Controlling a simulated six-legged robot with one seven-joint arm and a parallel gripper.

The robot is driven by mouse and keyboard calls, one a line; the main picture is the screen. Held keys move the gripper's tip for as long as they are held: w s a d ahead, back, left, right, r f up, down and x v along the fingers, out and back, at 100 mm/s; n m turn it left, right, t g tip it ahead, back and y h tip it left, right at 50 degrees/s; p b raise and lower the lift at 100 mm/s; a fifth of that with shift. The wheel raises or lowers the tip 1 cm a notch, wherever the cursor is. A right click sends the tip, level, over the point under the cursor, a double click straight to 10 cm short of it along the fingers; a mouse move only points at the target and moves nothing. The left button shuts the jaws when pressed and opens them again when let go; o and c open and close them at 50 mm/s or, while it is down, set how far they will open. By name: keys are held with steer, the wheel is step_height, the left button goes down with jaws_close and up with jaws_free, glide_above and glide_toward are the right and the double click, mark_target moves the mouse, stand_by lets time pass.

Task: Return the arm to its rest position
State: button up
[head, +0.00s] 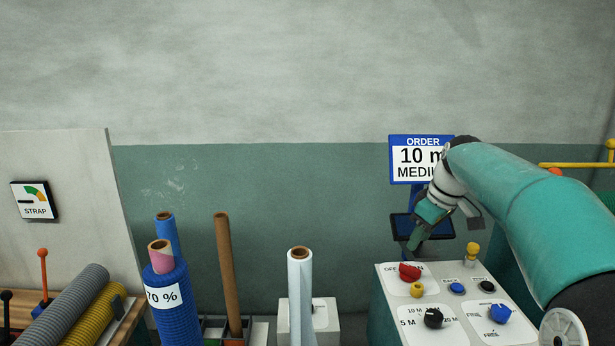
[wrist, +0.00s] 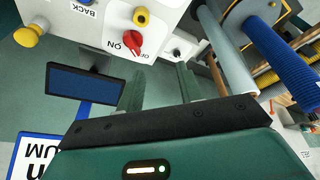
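My teal arm (head: 530,215) reaches in from the right in the head view and bends down at the wrist. My gripper (head: 413,247) hangs above the back left edge of the control box, in front of a dark screen. In the wrist view my gripper (wrist: 160,84) shows two green fingers spread apart with nothing between them. The red knob (head: 409,271) is below and in front of the fingertips. It also shows beyond them in the wrist view (wrist: 132,42). The fingers appear clear of the control box (head: 455,270).
The order sign (head: 405,160), reading 10 m, stands behind my wrist, partly hidden. The screen (wrist: 85,82) is close beside the fingers. The box carries a yellow mushroom button (head: 473,250), black knob (head: 433,318) and blue knob (head: 499,312). Netting rolls (head: 175,305) stand left.

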steer(key=s+a+m+t+h, duration=0.1)
steer(key=s+a+m, duration=0.1)
steer(key=s+a, duration=0.35)
steer(key=s+a+m+h, duration=0.1)
steer(key=s+a+m, duration=0.15)
steer(key=s, duration=0.65)
steer(key=s+a+f+m, duration=0.1)
steer(key=s+f, duration=0.3)
steer(key=s, duration=0.3)
steer(key=s+a+f+m+t, duration=0.1)
steer(key=s+f, duration=0.3)
steer(key=s, duration=0.4)
steer(key=shift+a+m+t, duration=0.3)
steer(key=shift+a+m, duration=0.25)
steer(key=shift+m, duration=0.1)
